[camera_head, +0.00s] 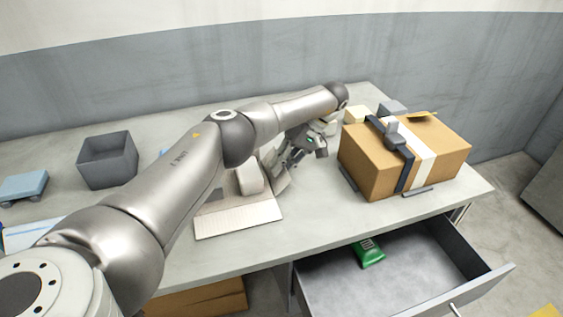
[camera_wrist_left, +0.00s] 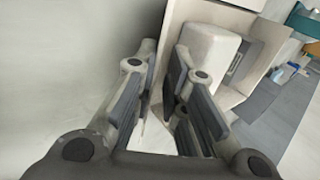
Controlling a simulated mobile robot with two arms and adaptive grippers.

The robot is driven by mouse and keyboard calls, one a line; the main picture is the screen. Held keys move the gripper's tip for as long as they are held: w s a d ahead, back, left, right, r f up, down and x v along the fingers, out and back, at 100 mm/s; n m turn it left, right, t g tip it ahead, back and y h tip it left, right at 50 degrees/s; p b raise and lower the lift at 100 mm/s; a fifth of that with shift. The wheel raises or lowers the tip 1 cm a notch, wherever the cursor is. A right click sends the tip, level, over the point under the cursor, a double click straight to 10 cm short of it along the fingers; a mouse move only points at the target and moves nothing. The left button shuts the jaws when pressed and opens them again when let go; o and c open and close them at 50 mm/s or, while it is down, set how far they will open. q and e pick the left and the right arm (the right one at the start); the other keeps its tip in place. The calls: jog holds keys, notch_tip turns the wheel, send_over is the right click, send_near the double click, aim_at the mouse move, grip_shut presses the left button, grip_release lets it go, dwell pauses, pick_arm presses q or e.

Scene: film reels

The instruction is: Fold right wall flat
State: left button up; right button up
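A beige folding holder stands on the table, with its front panel (camera_head: 238,217) lying flat on the tabletop. Its right wall (camera_head: 281,178) appears upright, leaning slightly outward, and is partly hidden by my left arm. A white rounded block (camera_head: 249,178) stands inside; it also shows in the left wrist view (camera_wrist_left: 208,55). My left gripper (camera_head: 296,163) is just right of the right wall, pointing down. In the left wrist view its fingers (camera_wrist_left: 163,85) are apart with a gap and hold nothing visible. Whether a finger touches the wall is unclear. My right gripper is not in view.
A strapped cardboard box (camera_head: 370,168) stands to the right of the gripper, with some free table between. A dark grey bin (camera_head: 108,160) and blue scale-like item (camera_head: 24,186) are at left. An open drawer (camera_head: 420,270) below holds a green packet (camera_head: 369,254).

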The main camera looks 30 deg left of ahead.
pick_arm(q)
jog(key=shift+r, duration=1.05)
notch_tip(320, 180, up, 8)
